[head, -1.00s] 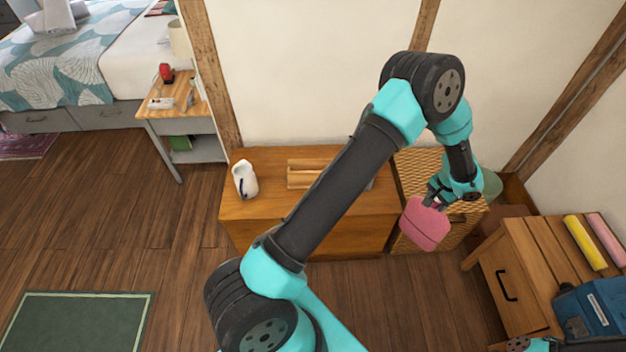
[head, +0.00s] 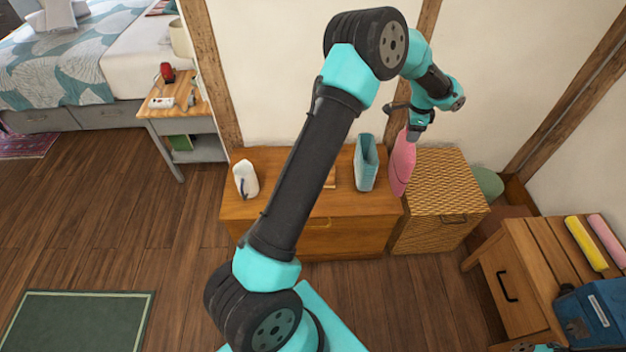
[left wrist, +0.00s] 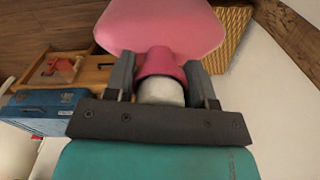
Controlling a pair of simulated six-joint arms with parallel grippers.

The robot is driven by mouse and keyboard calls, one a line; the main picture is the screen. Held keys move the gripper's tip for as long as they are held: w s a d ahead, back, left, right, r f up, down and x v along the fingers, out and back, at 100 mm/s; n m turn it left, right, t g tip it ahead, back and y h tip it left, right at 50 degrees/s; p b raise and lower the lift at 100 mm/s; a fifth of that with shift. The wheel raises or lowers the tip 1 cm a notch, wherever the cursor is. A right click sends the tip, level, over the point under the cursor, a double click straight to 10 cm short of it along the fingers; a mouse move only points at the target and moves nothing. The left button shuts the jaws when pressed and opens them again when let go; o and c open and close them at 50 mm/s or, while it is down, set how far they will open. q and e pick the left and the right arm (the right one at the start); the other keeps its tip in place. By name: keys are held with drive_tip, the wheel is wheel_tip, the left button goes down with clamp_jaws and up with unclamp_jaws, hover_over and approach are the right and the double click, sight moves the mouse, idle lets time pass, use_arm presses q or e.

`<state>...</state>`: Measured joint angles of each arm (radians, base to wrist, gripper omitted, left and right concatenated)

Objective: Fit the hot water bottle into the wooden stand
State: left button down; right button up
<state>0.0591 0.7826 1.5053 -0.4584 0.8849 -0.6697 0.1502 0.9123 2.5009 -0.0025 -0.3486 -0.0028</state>
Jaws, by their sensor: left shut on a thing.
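The pink hot water bottle (head: 403,163) hangs from my left gripper (head: 413,132), body down, at the right end of the wooden chest. In the left wrist view the jaws (left wrist: 162,86) are shut on its neck, with the pink body (left wrist: 160,25) beyond. A piece of light wood (head: 330,178) on the chest top, probably the wooden stand, shows at the edge of my left arm, which hides most of it. The bottle is to the right of it and apart from it. My right gripper is not in view.
A teal upright holder (head: 366,162) stands on the chest (head: 300,235) between the light wood and the bottle. A white jug (head: 245,180) stands at the left end. A woven basket (head: 440,195) is on the right, near a small table with rolls (head: 585,243) and a blue box.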

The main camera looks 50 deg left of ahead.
use_arm(q)
drive_tip(key=s+a+r+m, duration=0.1)
drive_tip(key=a+r+m, duration=0.4)
drive_tip(key=a, duration=0.4)
drive_tip(key=s+a+m, duration=1.2)
drive_tip(key=s+a, duration=0.4)
drive_tip(key=a, duration=0.5)
drive_tip(key=shift+r+m, duration=0.25)
drive_tip(key=shift+m, duration=0.05)
drive_tip(key=shift+s, duration=0.1)
wheel_tip(320, 180, down, 14)
drive_tip(key=shift+r, duration=0.25)
drive_tip(key=shift+f, duration=2.35)
